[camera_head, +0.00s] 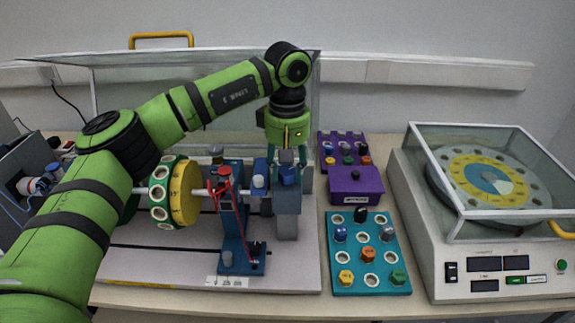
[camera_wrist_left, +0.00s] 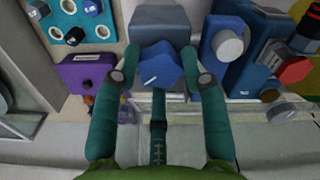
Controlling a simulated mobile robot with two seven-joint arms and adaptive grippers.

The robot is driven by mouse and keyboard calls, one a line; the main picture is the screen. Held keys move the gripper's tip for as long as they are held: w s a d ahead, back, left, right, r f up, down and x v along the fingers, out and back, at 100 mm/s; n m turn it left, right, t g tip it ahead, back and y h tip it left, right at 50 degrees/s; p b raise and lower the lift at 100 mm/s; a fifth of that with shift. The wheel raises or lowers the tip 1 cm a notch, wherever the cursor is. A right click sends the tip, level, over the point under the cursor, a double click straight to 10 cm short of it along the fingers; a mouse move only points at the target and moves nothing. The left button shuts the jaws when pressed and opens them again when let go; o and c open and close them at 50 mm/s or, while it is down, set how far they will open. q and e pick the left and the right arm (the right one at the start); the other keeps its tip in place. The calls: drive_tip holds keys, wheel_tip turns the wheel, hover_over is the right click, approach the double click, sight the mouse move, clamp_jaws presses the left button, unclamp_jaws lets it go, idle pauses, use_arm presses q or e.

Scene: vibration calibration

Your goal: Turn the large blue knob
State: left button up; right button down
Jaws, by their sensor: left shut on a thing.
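The large blue knob (camera_wrist_left: 161,68) has a white mark on it and sits on a grey block in the left wrist view. It also shows in the head view (camera_head: 289,176), on top of the grey block (camera_head: 288,212) at the right end of the shaft rig. My left gripper (camera_wrist_left: 160,80) points down at it, with one teal finger on each side, shut on the knob. In the head view the gripper (camera_head: 288,165) partly hides the knob. My right gripper is in neither view.
A teal board (camera_head: 368,285) with coloured knobs and a purple box (camera_head: 356,187) stand to the right. A blue bracket (camera_head: 236,225) and yellow disc (camera_head: 185,193) are on the left. A glass-covered turntable unit (camera_head: 415,225) stands at far right.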

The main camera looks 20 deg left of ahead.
sight(286, 170)
use_arm(q)
drive_tip(key=shift+m, duration=1.1)
drive_tip(key=o, duration=1.1)
drive_tip(key=shift+w, duration=0.1)
drive_tip(key=shift+o, duration=0.2)
wheel_tip(286, 170, up, 12)
drive_tip(key=shift+a+f, duration=0.1)
